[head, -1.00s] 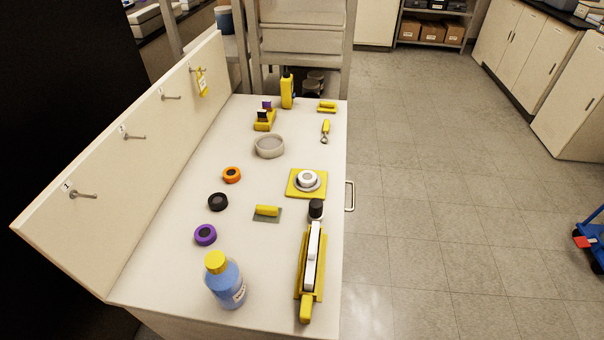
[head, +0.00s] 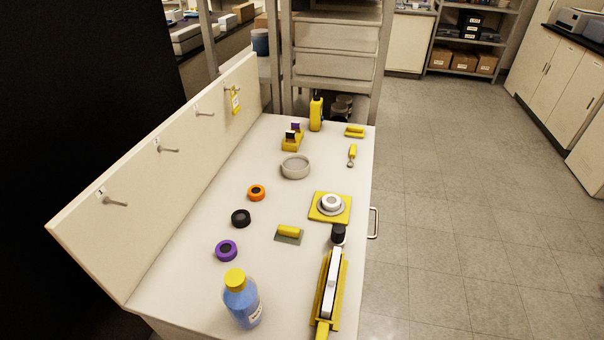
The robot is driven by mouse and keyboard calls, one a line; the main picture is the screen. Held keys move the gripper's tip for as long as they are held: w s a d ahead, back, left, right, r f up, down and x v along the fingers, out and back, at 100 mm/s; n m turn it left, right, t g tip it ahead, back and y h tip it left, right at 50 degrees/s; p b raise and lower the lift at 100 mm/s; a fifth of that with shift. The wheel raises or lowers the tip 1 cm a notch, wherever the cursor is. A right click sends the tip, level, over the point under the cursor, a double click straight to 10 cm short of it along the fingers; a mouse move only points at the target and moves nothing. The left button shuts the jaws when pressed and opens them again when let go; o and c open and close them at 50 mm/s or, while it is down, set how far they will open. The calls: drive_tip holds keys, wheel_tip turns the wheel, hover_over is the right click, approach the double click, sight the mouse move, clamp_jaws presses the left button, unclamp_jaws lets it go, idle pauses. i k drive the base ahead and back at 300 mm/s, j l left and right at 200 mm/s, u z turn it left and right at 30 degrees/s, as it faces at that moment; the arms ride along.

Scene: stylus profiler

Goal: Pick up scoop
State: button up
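The scoop (head: 352,155) looks to be the small tool with a yellow handle and a small grey rounded end. It lies flat near the far right edge of the white table (head: 190,285), its grey end toward me. It is small in the head view, so its shape is hard to make out. Nothing touches it. My gripper is not in view.
Near the scoop are a yellow handled piece (head: 355,131), a yellow bottle (head: 316,114) and a grey bowl (head: 295,167). A yellow pad with a round white part (head: 331,204) stands nearer. A blue bottle (head: 242,300) stands in front. Open floor lies to the right.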

sight(352, 155)
drive_tip(key=l+u, duration=0.1)
drive_tip(key=l, duration=0.65)
drive_tip(key=i+l+u, duration=0.2)
drive_tip(key=i+l, duration=0.2)
drive_tip(key=i+l+u, duration=0.2)
drive_tip(key=i+l, duration=0.15)
drive_tip(key=l, duration=0.25)
drive_tip(key=i+l+u, duration=0.1)
drive_tip(key=i, duration=0.35)
drive_tip(key=i+l+u, duration=0.1)
drive_tip(key=i+l, duration=0.2)
drive_tip(key=i, duration=0.15)
